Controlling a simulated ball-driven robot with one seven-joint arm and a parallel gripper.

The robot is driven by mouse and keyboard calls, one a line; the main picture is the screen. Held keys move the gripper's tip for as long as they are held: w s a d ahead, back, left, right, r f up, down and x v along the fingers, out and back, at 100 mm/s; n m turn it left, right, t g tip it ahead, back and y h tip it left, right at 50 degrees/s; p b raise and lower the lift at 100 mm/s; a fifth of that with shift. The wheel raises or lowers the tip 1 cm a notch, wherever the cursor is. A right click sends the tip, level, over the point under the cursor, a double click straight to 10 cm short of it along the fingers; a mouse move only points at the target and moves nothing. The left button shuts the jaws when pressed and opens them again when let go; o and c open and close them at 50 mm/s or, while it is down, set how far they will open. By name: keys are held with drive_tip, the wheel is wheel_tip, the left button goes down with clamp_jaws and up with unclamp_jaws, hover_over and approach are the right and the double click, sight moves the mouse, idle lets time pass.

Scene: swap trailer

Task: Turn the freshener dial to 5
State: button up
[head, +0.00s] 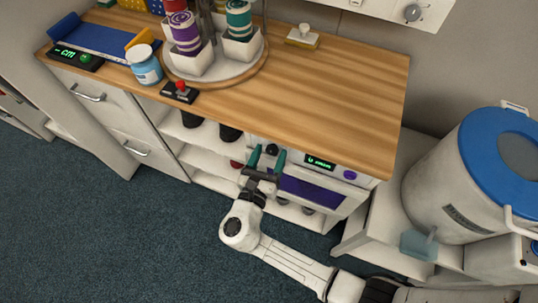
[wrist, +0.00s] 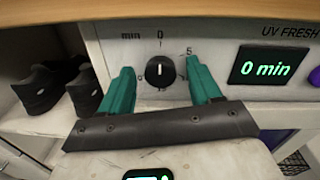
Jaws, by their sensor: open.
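The freshener dial (wrist: 160,71) is a round black knob on the white front panel of the UV freshener (head: 315,188). Its white pointer line is upright, toward the 0 mark at the top; the 5 mark lies at its upper right. The green display (wrist: 264,66) reads "0 min". My gripper (wrist: 162,80) is open, its teal fingers on the left and right of the dial with a gap on each side. In the head view the dial (head: 272,150) shows between the fingertips of my gripper (head: 267,158).
The wooden counter (head: 330,100) overhangs just above the panel. Dark shoes (wrist: 45,88) sit on the shelf to the left. A purple button (head: 350,175) is right of the display. A large white bin with a blue lid (head: 480,140) stands at the right.

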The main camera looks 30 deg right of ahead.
drive_tip(key=shift+c, duration=0.4)
drive_tip(key=c, duration=1)
drive_tip(key=shift+o, duration=0.2)
drive_tip(key=shift+m+b, duration=0.3)
drive_tip(key=shift+m, duration=0.1)
drive_tip(key=shift+f+m+b, duration=0.2)
drive_tip(key=shift+m+b, duration=0.45)
drive_tip(key=shift+m, duration=0.35)
drive_tip(key=m+b, duration=0.2)
drive_tip(key=m, duration=0.1)
drive_tip(key=shift+s+m, duration=0.1)
drive_tip(key=shift+m, duration=0.2)
drive_tip(key=m+b, duration=0.4)
drive_tip(key=m, duration=0.1)
drive_tip(key=shift+m+h, duration=0.3)
